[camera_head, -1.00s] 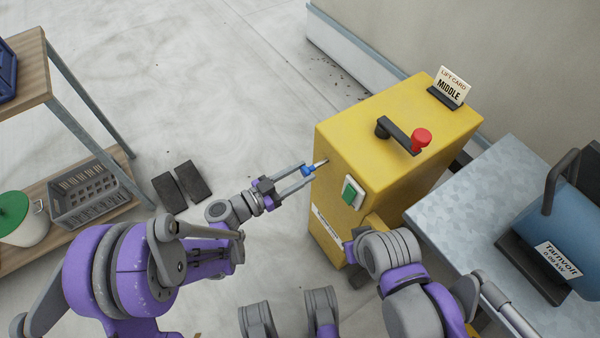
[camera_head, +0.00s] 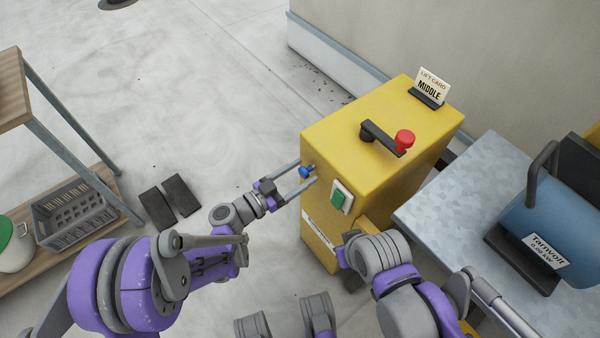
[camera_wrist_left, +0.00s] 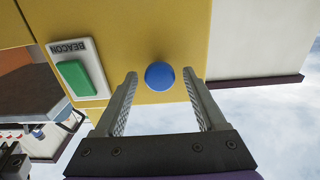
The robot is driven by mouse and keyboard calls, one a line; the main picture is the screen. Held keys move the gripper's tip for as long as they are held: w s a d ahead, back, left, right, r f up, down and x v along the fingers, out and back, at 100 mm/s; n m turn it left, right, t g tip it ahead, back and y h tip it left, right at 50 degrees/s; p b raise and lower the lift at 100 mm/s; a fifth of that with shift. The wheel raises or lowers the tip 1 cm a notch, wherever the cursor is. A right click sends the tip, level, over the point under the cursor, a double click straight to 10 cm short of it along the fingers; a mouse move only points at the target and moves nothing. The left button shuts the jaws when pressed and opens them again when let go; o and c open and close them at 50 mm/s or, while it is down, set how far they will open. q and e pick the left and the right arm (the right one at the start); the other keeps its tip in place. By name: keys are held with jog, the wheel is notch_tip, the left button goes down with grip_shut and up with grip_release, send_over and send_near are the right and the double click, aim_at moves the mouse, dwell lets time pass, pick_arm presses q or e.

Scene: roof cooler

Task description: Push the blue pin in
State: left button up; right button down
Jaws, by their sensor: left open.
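The blue pin (camera_head: 307,171) is at the near left face of the yellow box (camera_head: 390,115). Its round blue head (camera_wrist_left: 160,75) faces the camera in the left wrist view, and no shaft shows there. In the head view the head looks close against the yellow face; I cannot tell whether it is fully seated. My left gripper (camera_head: 305,173) is open, with one finger on each side of the pin's head. In the left wrist view its fingers (camera_wrist_left: 160,80) stand apart from the head. My right arm shows in front of the box, but its gripper does not.
A green BEACON button (camera_wrist_left: 75,78) sits beside the pin on the same face. A red-knobbed lever (camera_head: 404,140) and a MIDDLE card (camera_head: 430,88) are on top. A metal table (camera_head: 450,190) with a blue machine stands right; a shelf (camera_head: 75,225) stands left.

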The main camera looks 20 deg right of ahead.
pick_arm(q)
jog(key=v, duration=1)
jog(key=shift+a+p, duration=0.35)
jog(key=shift+p, duration=0.1)
pick_arm(e)
jog(key=shift+s+r, duration=0.1)
jog(key=shift+r, duration=0.4)
pick_arm(q)
jog(key=shift+s+r, duration=0.1)
jog(key=shift+s, duration=0.1)
jog(key=s+a+n+g+y, duration=0.2)
jog(key=s+a+n+y, duration=1.2)
jog(key=s+a+y, duration=0.55)
notch_tip(320, 180, up, 25)
jog(key=w+a+t+h+p, duration=0.1)
jog(key=w+a+h+p, duration=0.1)
jog(key=p, duration=1.9)
jog(key=shift+w+a, duration=0.15)
jog(key=shift+w, duration=0.15)
pick_arm(e)
notch_tip(320, 180, up, 24)
jog(key=w+t, duration=0.1)
jog(key=shift+w, duration=0.25)
pick_arm(q)
jog(key=shift+h, duration=0.25)
